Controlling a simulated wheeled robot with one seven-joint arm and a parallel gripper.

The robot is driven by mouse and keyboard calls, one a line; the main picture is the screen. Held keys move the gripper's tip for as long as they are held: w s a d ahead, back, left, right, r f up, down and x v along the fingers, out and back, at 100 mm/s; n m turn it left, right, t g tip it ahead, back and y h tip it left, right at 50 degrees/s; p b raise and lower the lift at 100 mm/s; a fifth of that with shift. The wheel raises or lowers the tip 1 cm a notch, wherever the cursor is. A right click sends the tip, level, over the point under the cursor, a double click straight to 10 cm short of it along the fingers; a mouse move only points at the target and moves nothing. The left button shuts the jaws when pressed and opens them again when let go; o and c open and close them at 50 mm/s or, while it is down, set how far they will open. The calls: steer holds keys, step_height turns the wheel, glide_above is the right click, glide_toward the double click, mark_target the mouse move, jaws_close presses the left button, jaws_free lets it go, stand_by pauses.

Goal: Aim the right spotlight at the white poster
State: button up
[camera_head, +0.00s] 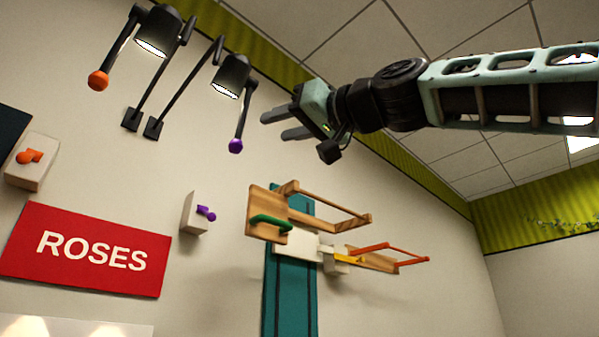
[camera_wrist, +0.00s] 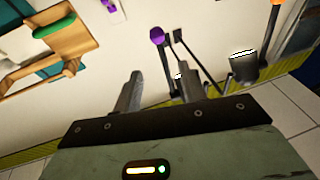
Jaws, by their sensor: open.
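The right spotlight (camera_head: 231,75) is a dark lit lamp on a thin wall arm, with a handle rod ending in a purple ball (camera_head: 236,146). My gripper (camera_head: 275,126) is open and empty, to the right of that handle and apart from it. In the wrist view the purple ball (camera_wrist: 157,36) and its rod show between the two fingers (camera_wrist: 160,88), beyond their tips; the right finger partly hides the lamp. A pale panel (camera_head: 75,328) with two light pools lies under the red sign, cut by the lower edge; I cannot tell whether it is the white poster.
The left spotlight (camera_head: 157,32) with an orange ball (camera_head: 98,80) is close on the left. Below are a red ROSES sign (camera_head: 85,251), a wall box with a purple knob (camera_head: 193,214) and a wooden rack (camera_head: 265,204) on a teal panel. The wall around the handle is clear.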

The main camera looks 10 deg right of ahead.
steer(key=shift+b+v, duration=0.45)
steer(key=shift+v, duration=1.2)
